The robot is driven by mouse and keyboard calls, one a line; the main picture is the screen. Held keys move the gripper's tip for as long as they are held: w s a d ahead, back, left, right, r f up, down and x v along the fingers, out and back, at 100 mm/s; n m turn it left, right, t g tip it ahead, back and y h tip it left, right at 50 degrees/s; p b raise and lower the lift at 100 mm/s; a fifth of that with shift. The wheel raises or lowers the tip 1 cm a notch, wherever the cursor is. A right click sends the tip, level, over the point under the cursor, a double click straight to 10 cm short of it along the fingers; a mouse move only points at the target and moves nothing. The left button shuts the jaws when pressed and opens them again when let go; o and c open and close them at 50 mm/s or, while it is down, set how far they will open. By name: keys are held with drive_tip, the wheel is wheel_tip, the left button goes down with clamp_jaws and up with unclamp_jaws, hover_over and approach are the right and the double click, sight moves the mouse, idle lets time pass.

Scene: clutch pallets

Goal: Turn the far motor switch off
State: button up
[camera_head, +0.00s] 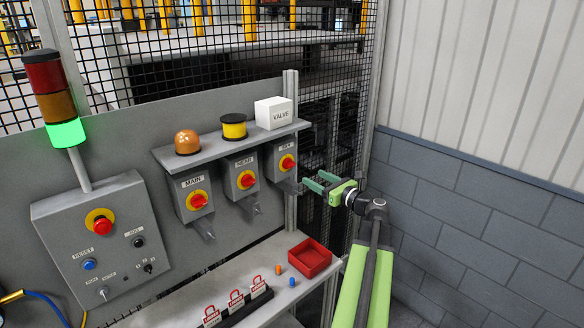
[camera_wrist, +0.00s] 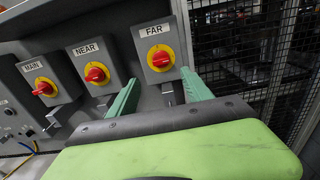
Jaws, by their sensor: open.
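The far motor switch (camera_head: 287,162) is a red knob on a yellow disc, on a grey box at the right end of the row. In the wrist view it shows under the label FAR (camera_wrist: 160,58), with the red knob lying roughly level. My gripper (camera_head: 316,186) is open and empty, just right of and a little below that box in the head view. In the wrist view its two green fingers (camera_wrist: 160,90) point toward the FAR box from below, one on each side of its lower part. I see no contact with the knob.
The NEAR switch (camera_head: 246,180) and MAIN switch (camera_head: 197,200) sit to the left, with metal tabs below the boxes. A shelf above holds a white VALVE box (camera_head: 274,112). Below stand a red tray (camera_head: 310,258) and red padlocks (camera_head: 236,300). A block wall (camera_head: 480,215) is at right.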

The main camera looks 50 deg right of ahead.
sight(292, 166)
drive_tip(key=w, duration=0.8)
drive_tip(key=w+d, duration=0.1)
drive_tip(key=w, duration=0.3)
drive_tip(key=shift+w, duration=0.15)
